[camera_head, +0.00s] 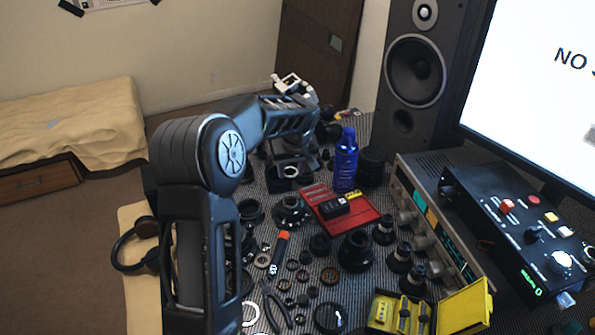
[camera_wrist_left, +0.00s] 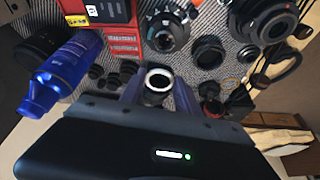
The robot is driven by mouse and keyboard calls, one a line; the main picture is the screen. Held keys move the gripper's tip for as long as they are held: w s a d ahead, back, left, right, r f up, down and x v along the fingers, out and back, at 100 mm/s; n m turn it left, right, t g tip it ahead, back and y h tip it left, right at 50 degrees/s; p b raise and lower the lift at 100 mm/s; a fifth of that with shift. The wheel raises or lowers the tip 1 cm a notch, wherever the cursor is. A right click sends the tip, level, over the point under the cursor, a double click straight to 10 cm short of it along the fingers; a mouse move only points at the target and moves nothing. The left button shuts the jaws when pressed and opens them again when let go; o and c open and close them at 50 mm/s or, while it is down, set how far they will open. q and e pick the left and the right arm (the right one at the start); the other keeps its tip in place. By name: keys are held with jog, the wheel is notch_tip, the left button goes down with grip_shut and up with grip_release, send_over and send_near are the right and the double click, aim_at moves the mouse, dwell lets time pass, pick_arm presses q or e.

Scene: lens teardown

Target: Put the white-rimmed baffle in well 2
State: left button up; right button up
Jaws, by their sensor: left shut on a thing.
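The white-rimmed baffle (camera_wrist_left: 158,73) is a short dark ring with a pale rim. My left gripper (camera_wrist_left: 157,90) is shut on it, with one finger on each side in the left wrist view. In the head view my left arm reaches across to the back of the table, and the pale rim of the baffle (camera_head: 290,171) shows below the left gripper (camera_head: 289,165). Small dark round parts (camera_wrist_left: 112,79) lie near it in the left wrist view. I cannot make out well 2 or any number. My right gripper is not in view.
A blue bottle (camera_head: 345,160) stands right of my left gripper. A red tray (camera_head: 372,213) lies in front of it. Lens parts crowd the striped mat, with a black lens barrel (camera_head: 355,250) among them. A yellow case (camera_head: 465,308) lies open at the front right.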

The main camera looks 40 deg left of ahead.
pick_arm(q)
jog(key=s+d+f+m+h, duration=0.1)
jog(key=d+m, duration=0.4)
jog(key=d, duration=0.9)
jog(key=s+d+f+m+t+h, duration=0.1)
jog(key=d+m, duration=0.4)
jog(key=d, duration=0.9)
jog(key=s+h, duration=0.1)
jog(key=s, duration=0.1)
jog(key=shift+s+d+t, duration=0.2)
jog(key=shift+s+t, duration=0.1)
jog(key=shift+s, duration=0.1)
jog(key=shift+f, duration=0.1)
